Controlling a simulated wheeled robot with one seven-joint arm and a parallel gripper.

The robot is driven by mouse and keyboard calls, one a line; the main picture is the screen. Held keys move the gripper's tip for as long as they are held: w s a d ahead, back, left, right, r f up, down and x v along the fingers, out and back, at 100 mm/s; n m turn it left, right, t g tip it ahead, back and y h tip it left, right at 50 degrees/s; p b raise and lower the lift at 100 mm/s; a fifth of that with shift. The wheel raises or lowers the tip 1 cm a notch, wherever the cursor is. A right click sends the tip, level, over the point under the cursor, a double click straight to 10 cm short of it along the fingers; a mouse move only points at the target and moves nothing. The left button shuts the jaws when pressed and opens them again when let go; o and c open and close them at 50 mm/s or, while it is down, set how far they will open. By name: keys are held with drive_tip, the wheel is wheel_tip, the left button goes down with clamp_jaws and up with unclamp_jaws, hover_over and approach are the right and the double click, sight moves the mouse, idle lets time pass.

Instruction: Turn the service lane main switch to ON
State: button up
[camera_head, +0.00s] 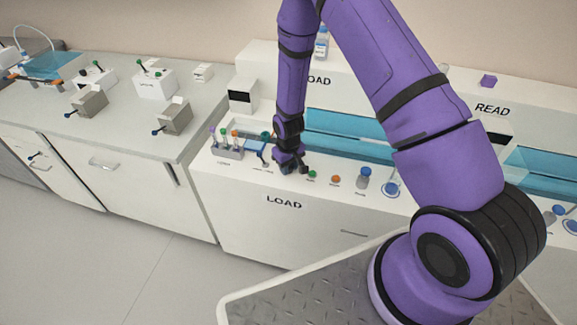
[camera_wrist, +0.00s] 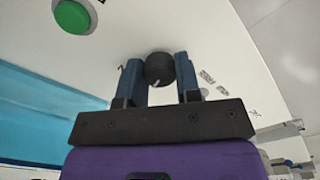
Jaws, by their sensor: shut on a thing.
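A dark round knob (camera_wrist: 159,65) with a short white pointer mark stands on the white panel in the wrist view. My gripper (camera_wrist: 158,80) is shut on it, with one blue-grey finger on each side. Small printed marks sit beside the knob, too small to read. The white mark points slantwise toward the lower left. In the head view my gripper (camera_head: 287,168) is down at the front of the LOAD bench (camera_head: 250,205), left of a small green button (camera_head: 312,174). The knob is mostly hidden there by the gripper.
The green button also shows in the wrist view (camera_wrist: 74,16), close to the knob. An orange button (camera_head: 336,180) and a blue-capped container (camera_head: 363,178) stand farther right. A tube rack (camera_head: 228,150) stands to the left. A blue trough (camera_head: 345,125) runs behind.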

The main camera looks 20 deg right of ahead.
drive_tip(key=m, duration=0.4)
drive_tip(key=shift+m, duration=1.5)
drive_tip(key=o, duration=0.9)
drive_tip(key=shift+o, duration=0.2)
drive_tip(key=shift+r, duration=0.15)
wheel_tip(320, 180, up, 11)
drive_tip(key=shift+f, duration=0.2)
